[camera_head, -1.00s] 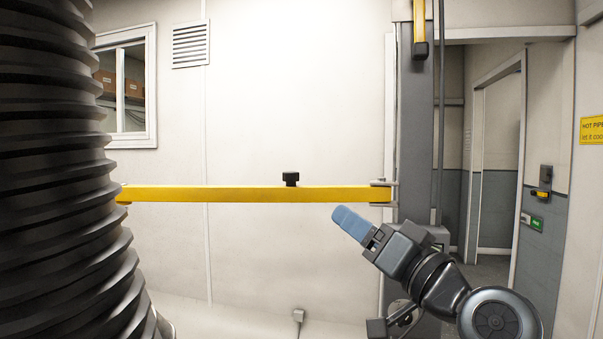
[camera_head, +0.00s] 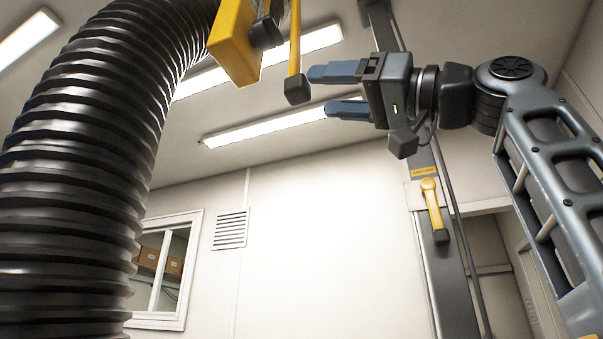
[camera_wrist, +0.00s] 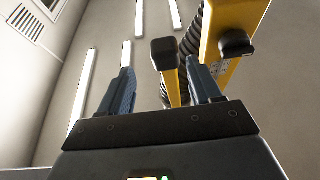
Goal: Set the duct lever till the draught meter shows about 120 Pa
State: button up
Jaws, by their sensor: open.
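The duct lever is a yellow bar (camera_head: 295,45) with a black knob (camera_head: 297,89) at its lower end. It hangs beside a yellow housing (camera_head: 233,42) at the top of the black ribbed duct (camera_head: 85,150). My gripper (camera_head: 335,90) is open and empty, its blue fingers pointing left with the tips just right of the knob. In the wrist view the knob (camera_wrist: 165,52) appears between the fingers (camera_wrist: 160,82), apparently beyond their tips. The housing (camera_wrist: 228,25) is at upper right there. I see no readable draught meter in either view.
A grey post (camera_head: 445,275) carries another yellow lever (camera_head: 432,205) with a black end, below my gripper. The duct fills the left side. A window (camera_head: 165,270) and a vent (camera_head: 230,228) are on the back wall. Strip lights (camera_head: 265,127) cross the ceiling.

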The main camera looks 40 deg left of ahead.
aim_at(289, 86)
jog(key=x, duration=0.2)
jog(key=p+x, duration=0.1)
jog(key=x, duration=0.2)
jog(key=p+x, duration=0.1)
jog(key=x, duration=0.2)
jog(key=shift+s+d+r, duration=0.25)
jog(key=shift+s, duration=0.1)
jog(key=shift+c, duration=0.3)
grip_shut()
